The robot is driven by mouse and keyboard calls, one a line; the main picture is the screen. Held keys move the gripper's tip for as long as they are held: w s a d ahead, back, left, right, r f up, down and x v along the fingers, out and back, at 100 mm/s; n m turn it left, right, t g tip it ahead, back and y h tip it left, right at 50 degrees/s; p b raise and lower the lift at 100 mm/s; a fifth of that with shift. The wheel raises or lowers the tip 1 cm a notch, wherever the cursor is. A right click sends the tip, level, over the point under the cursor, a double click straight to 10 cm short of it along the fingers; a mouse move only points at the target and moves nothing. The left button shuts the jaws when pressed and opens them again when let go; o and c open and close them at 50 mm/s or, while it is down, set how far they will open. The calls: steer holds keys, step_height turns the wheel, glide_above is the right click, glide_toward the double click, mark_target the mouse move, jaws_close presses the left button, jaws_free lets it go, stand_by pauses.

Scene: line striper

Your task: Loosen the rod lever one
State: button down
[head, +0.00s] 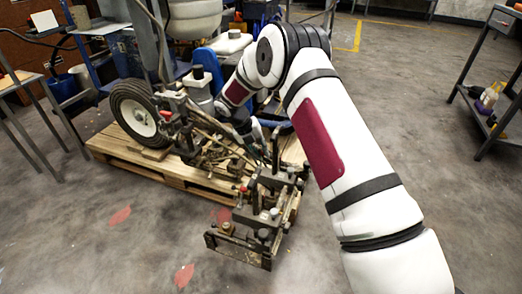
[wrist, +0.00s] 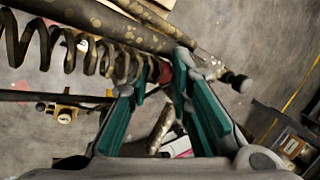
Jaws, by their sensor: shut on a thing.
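My gripper (head: 262,150) reaches down to the line striper's rods and linkages (head: 215,140) in the head view, close to the machine's middle. In the wrist view, the teal fingers of my gripper (wrist: 160,78) close around a small red part (wrist: 165,71), which looks like the end of the rod lever. Most of the lever is hidden by the fingers and the rods. A coil spring (wrist: 70,45) and a long speckled rod (wrist: 110,25) run beside the fingertips.
The machine stands on a wooden pallet (head: 135,168), its black wheel (head: 134,115) at the left. A clamp-like front assembly (head: 255,225) juts toward me. A metal table (head: 18,82) stands at the far left, a shelf rack (head: 485,105) at the right.

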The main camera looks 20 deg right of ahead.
steer(key=shift+s+a+f+m+t+h+b, duration=0.1)
steer(key=shift+s+a+m+t+h+b, duration=0.1)
steer(key=shift+s+t+h, duration=0.3)
steer(key=shift+s+a+m+t+h+b, duration=0.1)
steer(key=shift+s+t+h+b, duration=0.05)
steer(key=shift+s+t+h, duration=0.3)
steer(key=shift+s+t, duration=0.15)
steer(key=shift+t, duration=0.2)
steer(key=shift+d, duration=0.1)
steer(key=c, duration=1.5)
jaws_free()
steer(key=shift+a+r, duration=0.2)
steer(key=shift+a, duration=0.05)
steer(key=shift+a+r, duration=0.2)
steer(key=shift+r, duration=0.05)
steer(key=v, duration=1.1)
steer(key=shift+s+a+f, duration=0.1)
steer(key=shift+a, duration=0.05)
